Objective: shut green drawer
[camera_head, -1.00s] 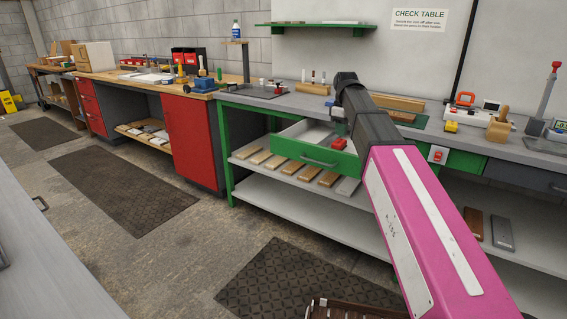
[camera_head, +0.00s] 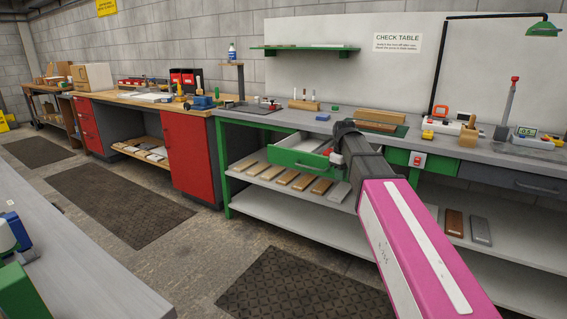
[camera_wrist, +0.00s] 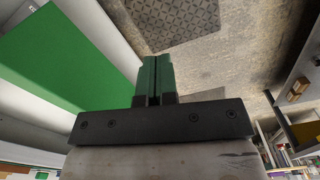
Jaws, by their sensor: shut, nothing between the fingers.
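The green drawer (camera_head: 292,161) stands pulled out under the grey-topped table, its pale inside showing from above. A grey bar handle is on its front, and my arm hides its right end in the head view. In the wrist view a broad green panel, likely the drawer front (camera_wrist: 70,58), fills the left side. My gripper (camera_wrist: 157,62) is shut and empty, its green fingers just right of that panel. I cannot tell whether they touch it. In the head view my gripper's fingertips are hidden or too small to make out.
A red-and-white switch box (camera_head: 418,160) is on the table's front, right of my arm. The red cabinet (camera_head: 188,155) stands left. Floor with a dark mat (camera_head: 290,285) is clear in front.

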